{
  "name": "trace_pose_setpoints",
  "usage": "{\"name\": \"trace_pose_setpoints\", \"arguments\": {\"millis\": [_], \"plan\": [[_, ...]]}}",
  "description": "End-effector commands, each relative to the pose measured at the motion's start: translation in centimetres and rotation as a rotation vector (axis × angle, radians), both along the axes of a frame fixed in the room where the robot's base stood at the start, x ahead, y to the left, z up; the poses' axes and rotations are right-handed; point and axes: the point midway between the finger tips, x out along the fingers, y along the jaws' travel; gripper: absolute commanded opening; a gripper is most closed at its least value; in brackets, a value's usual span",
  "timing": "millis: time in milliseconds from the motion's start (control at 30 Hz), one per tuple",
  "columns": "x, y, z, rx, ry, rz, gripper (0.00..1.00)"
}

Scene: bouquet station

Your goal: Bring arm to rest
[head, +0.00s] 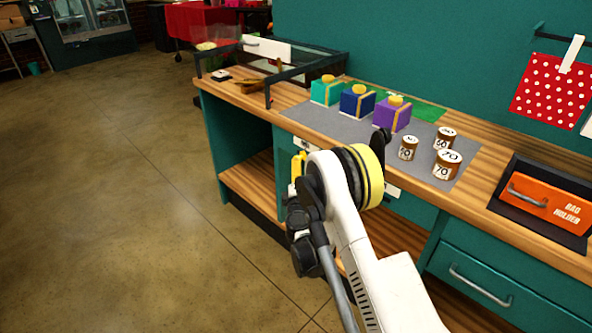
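My white arm (366,265) reaches up from the bottom of the head view, in front of the counter. It has a thick joint with a yellow and black band (369,177). A small dark part (381,138) shows just above that joint and may be part of my gripper. The rest of the gripper is hidden behind the arm, so I cannot see its fingers or whether it holds anything.
On the wooden counter's grey mat (327,127) stand teal (325,93), blue (357,104) and purple (391,117) boxes. Several labelled cans (447,166) stand to the right, then an orange bag holder (543,205). A dark-framed bin (290,62) is at the left end. Floor at left is clear.

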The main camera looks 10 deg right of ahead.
Motion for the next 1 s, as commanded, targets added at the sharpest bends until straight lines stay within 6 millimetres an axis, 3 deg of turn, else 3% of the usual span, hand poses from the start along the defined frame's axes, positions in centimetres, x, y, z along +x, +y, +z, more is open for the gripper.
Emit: {"name": "trace_pose_setpoints", "arguments": {"millis": [333, 467, 567, 767, 1000], "plan": [[0.1, -0.3, 0.7, 0.014, 0.002, -0.007, 0.49], [0.0, -1.7, 4.1, 0.093, 0.015, -0.048, 0.49], [-0.8, -3.5, 8.2, 0.2, 0.036, -0.104, 0.49], [-5.1, -7.2, 15.4, 0.443, 0.099, -0.228, 0.49], [-13.9, -9.8, 20.6, 0.729, 0.2, -0.365, 0.49]]}}
